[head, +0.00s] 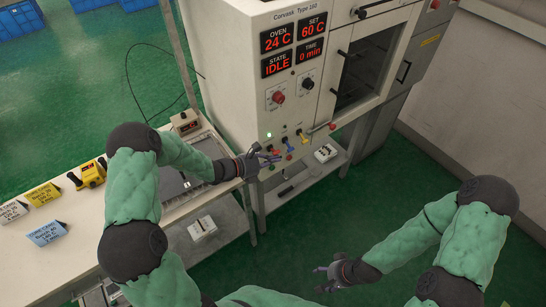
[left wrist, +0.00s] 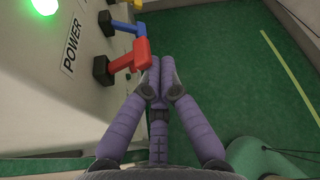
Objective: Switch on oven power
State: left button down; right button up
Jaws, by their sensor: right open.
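The oven (head: 240,60) is a tall cream cabinet. Its displays (head: 292,45) read OVEN 24 C, SET 60 C, STATE IDLE and TIME 0 min. In the left wrist view a red lever (left wrist: 127,61) sticks out of the panel beside the POWER label (left wrist: 71,48). A blue lever (left wrist: 122,27) is just beyond it. A green lamp (left wrist: 45,5) glows above the label. My left gripper (left wrist: 160,70) has its purple fingers together, with the tips right beside the red lever's free end; contact is unclear. It also shows at the panel in the head view (head: 268,158). My right gripper (head: 321,278) is open and empty, low over the floor.
Two knobs (head: 292,90) sit above the levers. A bench (head: 110,215) with coloured cards (head: 46,194) and a yellow device (head: 91,175) stands at the left. A white box (head: 326,153) lies on the oven's lower shelf. The green floor in front is open.

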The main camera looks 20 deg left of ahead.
pick_arm(q)
jog(key=shift+r+p, duration=0.65)
jog(key=shift+r, duration=0.1)
pick_arm(e)
jog(key=shift+r, duration=0.55)
pick_arm(q)
jog(key=shift+a+r, duration=0.1)
